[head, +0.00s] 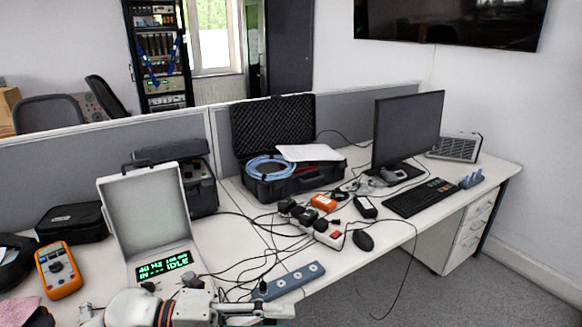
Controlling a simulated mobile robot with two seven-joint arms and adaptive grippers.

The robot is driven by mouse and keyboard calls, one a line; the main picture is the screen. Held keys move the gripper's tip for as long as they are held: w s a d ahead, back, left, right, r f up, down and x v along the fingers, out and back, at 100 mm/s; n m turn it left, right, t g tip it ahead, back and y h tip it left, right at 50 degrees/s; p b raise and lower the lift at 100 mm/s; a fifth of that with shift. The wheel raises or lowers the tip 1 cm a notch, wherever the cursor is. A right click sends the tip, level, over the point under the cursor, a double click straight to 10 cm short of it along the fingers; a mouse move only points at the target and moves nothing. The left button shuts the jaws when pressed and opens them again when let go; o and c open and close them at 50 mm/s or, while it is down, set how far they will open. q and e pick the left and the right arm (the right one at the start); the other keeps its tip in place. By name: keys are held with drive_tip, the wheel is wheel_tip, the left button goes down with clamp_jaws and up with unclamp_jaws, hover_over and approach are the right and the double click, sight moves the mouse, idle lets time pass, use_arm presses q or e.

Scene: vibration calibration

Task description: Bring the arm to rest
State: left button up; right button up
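An open white case (146,213), a calibrator with a raised lid, stands on the left part of the desk. My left gripper (278,311) is at the bottom edge of the head view, in front of the case and near the desk's front edge. My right gripper is out of view.
An orange multimeter (58,270) stands left of the case. A grey-blue power strip (288,281) lies close to my gripper, with cables around it. Behind are a black case with blue cable (270,167), a monitor (408,129), a keyboard (421,198) and a mouse (363,240).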

use_arm(q)
drive_tip(key=w+a+f+n+t+y, duration=0.35)
drive_tip(key=n+t, duration=0.35)
drive_tip(key=n, duration=0.3)
drive_tip(key=w+a+f+n+t+y, duration=0.2)
drive_tip(key=w+a+f+n+t, duration=0.15)
drive_tip(key=n+t, duration=0.5)
drive_tip(key=s+a+f+n+g+y, duration=0.2)
drive_tip(key=s+a+f+n, duration=0.1)
drive_tip(key=f, duration=0.5)
drive_tip(key=s+a+f+n+g+y, duration=0.2)
drive_tip(key=s+a+f+n+y, duration=0.1)
drive_tip(key=s+f, duration=0.4)
drive_tip(key=s+a+f+n+g+y, duration=0.2)
drive_tip(key=f+n, duration=0.4)
drive_tip(key=f, duration=0.3)
drive_tip(key=s+a+y, duration=0.1)
drive_tip(key=s+a, duration=0.1)
drive_tip(key=shift+s+a+f, duration=0.2)
drive_tip(key=shift+s+f, duration=0.1)
drive_tip(key=shift+s, duration=0.1)
drive_tip(key=shift+n, duration=0.25)
